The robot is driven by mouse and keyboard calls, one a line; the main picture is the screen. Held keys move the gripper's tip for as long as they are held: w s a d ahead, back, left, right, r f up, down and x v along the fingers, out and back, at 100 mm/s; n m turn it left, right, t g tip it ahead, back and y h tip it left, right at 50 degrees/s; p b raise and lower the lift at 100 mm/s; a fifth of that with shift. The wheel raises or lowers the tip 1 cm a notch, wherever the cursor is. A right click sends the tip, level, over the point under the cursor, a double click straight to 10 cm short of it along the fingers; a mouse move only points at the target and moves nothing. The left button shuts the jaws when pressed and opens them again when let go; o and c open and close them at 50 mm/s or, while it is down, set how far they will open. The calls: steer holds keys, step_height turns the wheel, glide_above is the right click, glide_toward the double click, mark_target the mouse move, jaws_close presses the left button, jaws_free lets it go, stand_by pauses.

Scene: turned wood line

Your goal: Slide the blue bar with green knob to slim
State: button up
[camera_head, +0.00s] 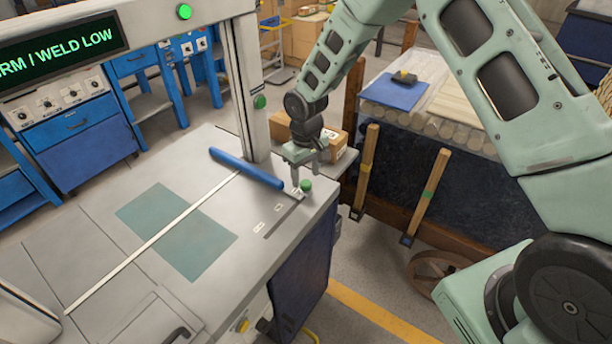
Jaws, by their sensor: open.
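A white strip (150,242) crosses the table over a teal patch (205,248). The upright post (243,90) with green buttons stands close behind the bar. A cardboard box (331,143) is behind my gripper. Wooden-handled tools (424,195) lean on the bin at right.

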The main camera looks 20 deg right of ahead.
steer(key=shift+f, duration=1.15)
jaws_close()
steer(key=s+a+b, duration=0.1)
steer(key=s+a, duration=0.2)
steer(key=a, duration=0.1)
steer(key=s+a+b, duration=0.1)
steer(key=s+a, duration=0.2)
steer(key=a, duration=0.2)
steer(key=s+a+b, duration=0.1)
steer(key=s+a, duration=0.2)
steer(key=a, duration=0.1)
steer(key=shift+s+a, duration=0.15)
steer(key=shift+s, duration=0.15)
jaws_free()
steer(key=shift+s+a, duration=0.1)
steer(key=shift+a, duration=0.05)
